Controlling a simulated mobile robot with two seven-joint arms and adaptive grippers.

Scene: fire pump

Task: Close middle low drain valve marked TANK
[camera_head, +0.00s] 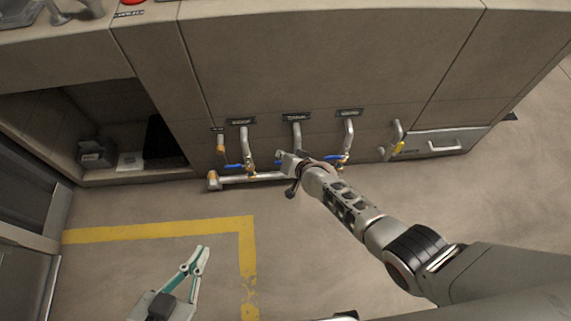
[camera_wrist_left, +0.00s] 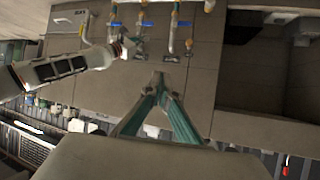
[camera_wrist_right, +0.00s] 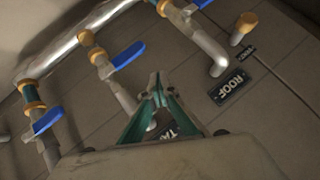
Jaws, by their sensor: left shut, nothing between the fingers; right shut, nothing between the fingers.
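The middle drain pipe (camera_head: 296,131) comes out of the panel under a dark label, between two similar pipes. In the right wrist view, its TANK label (camera_wrist_right: 172,130) is partly hidden by my fingers. The middle valve's blue handle (camera_wrist_right: 126,56) sticks out sideways, across its pipe. In the head view only a bit of blue (camera_head: 279,162) shows beside my right gripper (camera_head: 289,163), which is shut and empty in front of the middle valve. Its fingertips (camera_wrist_right: 156,80) appear beside the middle pipe; contact cannot be told. My left gripper (camera_head: 204,252) is shut and empty above the floor.
The ROOF label (camera_wrist_right: 230,88) and its pipe (camera_wrist_right: 208,50) are beside the middle one. Another blue handle (camera_wrist_right: 46,121) is on the other side. A horizontal manifold pipe (camera_head: 255,179) runs low. An open cabinet (camera_head: 115,103) lies left; yellow-marked floor (camera_head: 165,229) is clear.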

